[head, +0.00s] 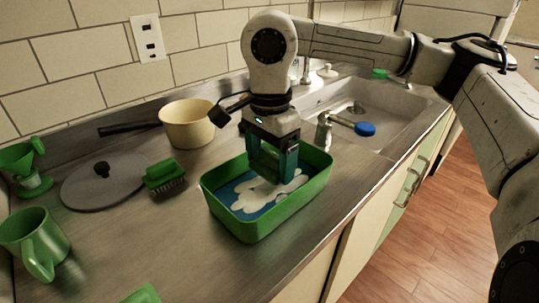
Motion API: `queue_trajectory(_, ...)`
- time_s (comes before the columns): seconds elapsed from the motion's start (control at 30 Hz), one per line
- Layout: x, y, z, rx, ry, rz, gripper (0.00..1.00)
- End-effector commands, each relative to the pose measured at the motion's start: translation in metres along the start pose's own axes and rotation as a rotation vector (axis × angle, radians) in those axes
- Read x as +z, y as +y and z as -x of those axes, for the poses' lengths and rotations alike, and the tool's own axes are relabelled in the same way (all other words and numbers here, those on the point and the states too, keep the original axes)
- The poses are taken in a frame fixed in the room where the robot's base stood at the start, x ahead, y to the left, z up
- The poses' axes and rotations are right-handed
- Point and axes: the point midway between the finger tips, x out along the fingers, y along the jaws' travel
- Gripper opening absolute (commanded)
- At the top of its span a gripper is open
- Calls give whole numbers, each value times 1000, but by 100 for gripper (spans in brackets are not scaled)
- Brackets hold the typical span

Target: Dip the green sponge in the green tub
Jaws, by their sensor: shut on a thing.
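The green tub (262,231) stands on the metal counter in front of the sink. It holds blue liquid with white foam (245,200). My gripper (272,172) points straight down into the tub, with its fingertips below the rim level, near the back and right of the middle. It is shut on the green sponge (266,160), which shows as a dark green block between the fingers. The sponge's lower edge is close to the foam; I cannot tell whether it touches.
A cream saucepan (188,125), a green brush (165,177), a grey lid (112,184) and a green mug (38,241) stand left of the tub. The counter's front edge is near the tub.

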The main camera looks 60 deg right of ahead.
Motion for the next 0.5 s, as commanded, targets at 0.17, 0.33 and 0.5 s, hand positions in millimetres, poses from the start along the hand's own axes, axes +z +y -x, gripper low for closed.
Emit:
queue_trajectory(0.17, 0, 0, -21, 1, 1, 0, 58)
queue_trajectory(0.33, 0, 0, -36, 1, 1, 0, 58)
queue_trajectory(0.5, 0, 0, -47, 1, 1, 0, 58)
